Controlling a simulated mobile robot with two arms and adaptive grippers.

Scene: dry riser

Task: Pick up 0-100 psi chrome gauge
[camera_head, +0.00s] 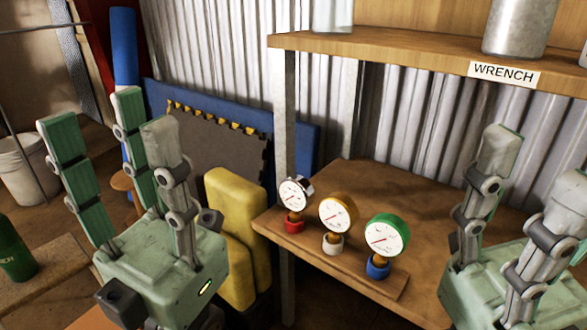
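Three round gauges stand in a row on a wooden board on the lower shelf. The chrome-rimmed gauge (294,194) is the leftmost, on a red base, with a white face and red needle. Its dial numbers are too small to read. A brass-rimmed gauge (337,214) on a white base is in the middle, and a green-rimmed gauge (386,235) on a blue base is at right. My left gripper (108,130) is left of the gauges, fingers upright, spread and empty. My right gripper (532,165) is right of them, fingers upright and apart, nothing seen between them.
The wooden shelf (345,178) has bare room behind the gauges. An upper shelf labelled WRENCH (504,73) overhangs it, with a metal post (285,120) behind the chrome gauge. Yellow padded blocks (236,205) stand between my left gripper and the shelf. A green bottle (14,250) is at far left.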

